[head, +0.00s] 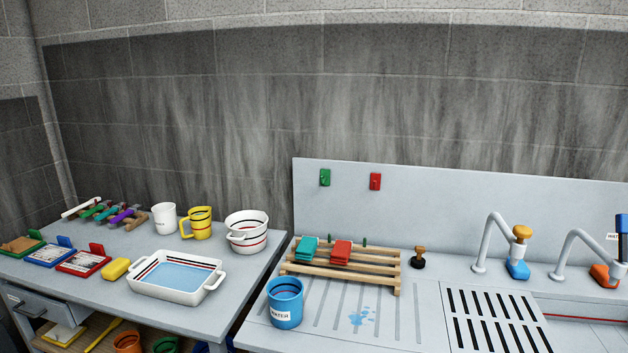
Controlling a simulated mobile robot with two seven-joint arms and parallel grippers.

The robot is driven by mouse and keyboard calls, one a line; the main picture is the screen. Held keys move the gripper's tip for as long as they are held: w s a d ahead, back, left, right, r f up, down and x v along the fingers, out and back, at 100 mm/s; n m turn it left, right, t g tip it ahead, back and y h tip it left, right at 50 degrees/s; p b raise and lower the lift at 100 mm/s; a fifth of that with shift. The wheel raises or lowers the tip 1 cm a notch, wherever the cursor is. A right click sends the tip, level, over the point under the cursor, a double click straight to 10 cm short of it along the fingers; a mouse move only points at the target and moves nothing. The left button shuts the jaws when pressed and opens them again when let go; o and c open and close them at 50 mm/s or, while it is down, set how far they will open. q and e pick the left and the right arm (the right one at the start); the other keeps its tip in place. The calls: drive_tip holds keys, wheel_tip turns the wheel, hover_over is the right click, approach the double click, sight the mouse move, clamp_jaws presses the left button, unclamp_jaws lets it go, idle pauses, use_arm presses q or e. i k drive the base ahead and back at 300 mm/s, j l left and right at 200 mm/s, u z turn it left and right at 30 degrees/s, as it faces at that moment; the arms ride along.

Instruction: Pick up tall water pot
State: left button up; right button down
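A blue pot (285,305) with a white label reading "WATER" stands upright near the left end of the grey sink counter (246,335). It has dark bands near its rim, and its open top faces up. It stands just in front of the wooden rack, and nothing is holding it. Neither of my grippers is in the head view.
A wooden rack (388,278) holds teal and red blocks behind the pot. Taps (482,247) and a slotted drain (495,318) lie to the right. The left table carries a white basin (147,288), bowls (262,220), a yellow jug (203,231) and a white cup (163,217).

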sight(285, 293)
drive_tip(key=i+j+z, duration=0.1)
drive_tip(key=j+z, duration=0.4)
drive_tip(key=j, duration=0.25)
drive_tip(key=j+z, duration=0.45)
drive_tip(key=j, duration=0.3)
drive_tip(key=k, duration=0.05)
